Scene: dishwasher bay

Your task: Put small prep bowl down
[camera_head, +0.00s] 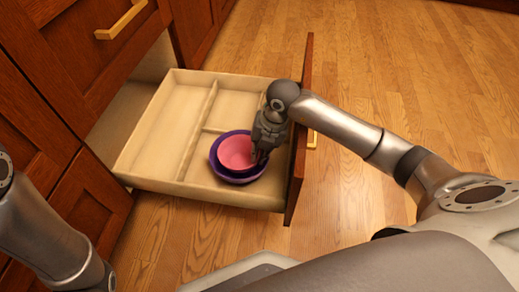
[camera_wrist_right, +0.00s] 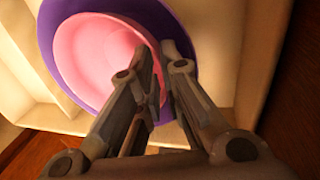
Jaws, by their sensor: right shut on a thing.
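A small pink bowl (camera_head: 236,152) sits inside a larger purple bowl (camera_head: 219,169). Both are in the near right compartment of the open drawer (camera_head: 153,186). My right gripper (camera_head: 262,158) reaches down into the drawer and is shut on the right rim of the pink bowl. In the right wrist view the pink bowl (camera_wrist_right: 95,55) lies within the purple bowl (camera_wrist_right: 62,70), and the fingers of my right gripper (camera_wrist_right: 160,80) close on the pink rim. I cannot tell whether the pink bowl rests fully on the purple one. My left gripper is out of view.
The drawer has dividers (camera_head: 198,128) and its other compartments look empty. The drawer's wooden front (camera_head: 300,170) stands upright close to my right gripper. Wooden cabinets (camera_head: 60,110) are at the left. The wood floor (camera_head: 400,60) beyond is clear.

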